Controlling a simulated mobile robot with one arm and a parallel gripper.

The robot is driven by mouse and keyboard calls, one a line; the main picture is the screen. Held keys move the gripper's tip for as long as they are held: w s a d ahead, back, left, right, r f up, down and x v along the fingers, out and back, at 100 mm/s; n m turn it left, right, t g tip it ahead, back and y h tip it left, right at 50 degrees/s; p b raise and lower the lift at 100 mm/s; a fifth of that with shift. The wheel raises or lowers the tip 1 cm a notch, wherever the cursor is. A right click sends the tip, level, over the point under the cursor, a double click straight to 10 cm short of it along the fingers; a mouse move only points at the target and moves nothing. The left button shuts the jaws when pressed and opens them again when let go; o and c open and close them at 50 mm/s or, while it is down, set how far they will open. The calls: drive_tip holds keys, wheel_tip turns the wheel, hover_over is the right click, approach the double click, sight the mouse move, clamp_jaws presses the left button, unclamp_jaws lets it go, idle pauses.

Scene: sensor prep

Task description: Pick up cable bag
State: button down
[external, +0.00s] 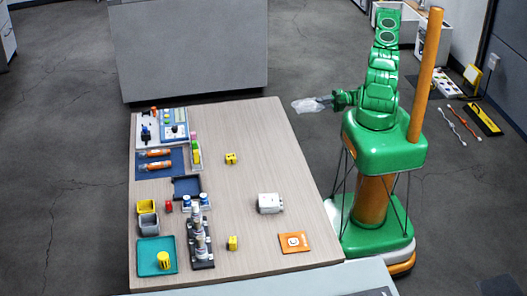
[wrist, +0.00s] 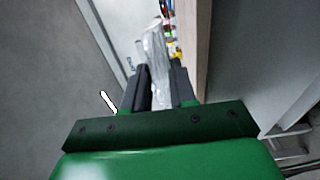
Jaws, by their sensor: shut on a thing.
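The cable bag (external: 306,104) is a clear, crinkled plastic bag. In the external view it is held off the far right edge of the table, above the floor. My gripper (external: 327,99) is shut on one end of it, with the rest of the bag sticking out to the left. In the wrist view the bag (wrist: 155,60) stands between the two dark fingers of my gripper (wrist: 160,85) and extends beyond their tips. What is inside the bag is too unclear to tell.
The wooden table (external: 250,145) lies left of my base, with an orange card (external: 294,242), a white box (external: 270,203) and yellow blocks on it. Bins, bottles and a teal tray (external: 152,243) crowd its left side. Cables (external: 458,125) lie on the floor at right.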

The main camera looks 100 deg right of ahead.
drive_tip(key=shift+s+d+r, duration=0.1)
drive_tip(key=shift+s+r, duration=0.15)
drive_tip(key=shift+s, duration=0.45)
drive_tip(key=shift+s+d+r, duration=0.1)
drive_tip(key=shift+s+r, duration=0.2)
drive_tip(key=shift+s, duration=0.35)
drive_tip(key=shift+s+r, duration=0.25)
drive_tip(key=shift+s, duration=0.45)
